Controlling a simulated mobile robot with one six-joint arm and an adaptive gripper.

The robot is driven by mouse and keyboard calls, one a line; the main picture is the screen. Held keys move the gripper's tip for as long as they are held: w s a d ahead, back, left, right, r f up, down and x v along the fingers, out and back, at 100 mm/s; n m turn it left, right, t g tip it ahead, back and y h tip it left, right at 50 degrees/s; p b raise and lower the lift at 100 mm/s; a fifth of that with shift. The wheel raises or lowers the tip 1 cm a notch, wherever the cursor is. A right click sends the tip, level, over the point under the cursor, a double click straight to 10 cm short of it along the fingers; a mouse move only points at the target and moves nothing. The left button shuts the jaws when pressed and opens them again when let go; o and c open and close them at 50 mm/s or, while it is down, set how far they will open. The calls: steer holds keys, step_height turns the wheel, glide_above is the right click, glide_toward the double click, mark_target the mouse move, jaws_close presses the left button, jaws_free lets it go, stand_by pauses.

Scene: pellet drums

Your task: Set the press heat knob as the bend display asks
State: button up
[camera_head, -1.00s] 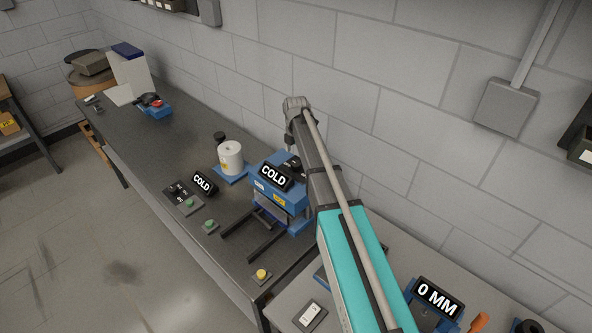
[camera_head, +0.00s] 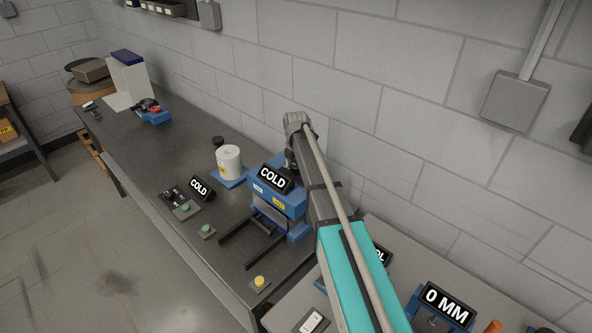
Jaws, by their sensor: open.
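The blue press (camera_head: 277,203) stands on the dark bench, with a black display (camera_head: 276,178) on top reading COLD. A second small black display (camera_head: 201,187) reading COLD stands left of it. A small control panel (camera_head: 171,196) lies beside that display; its markings and knob are too small to read. The bend tester (camera_head: 432,322) at the lower right has a display (camera_head: 447,304) reading 0 MM. My arm reaches up across the middle, in front of the press's right side. My gripper is not seen; only arm links show.
Green buttons (camera_head: 206,230) and a yellow button (camera_head: 259,282) sit along the bench's front edge. A white cylinder (camera_head: 229,160) on a blue base stands behind. A blue tool with a red part (camera_head: 154,112) lies at the far end.

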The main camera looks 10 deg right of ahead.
steer(key=c, duration=1.1)
steer(key=shift+c, duration=0.2)
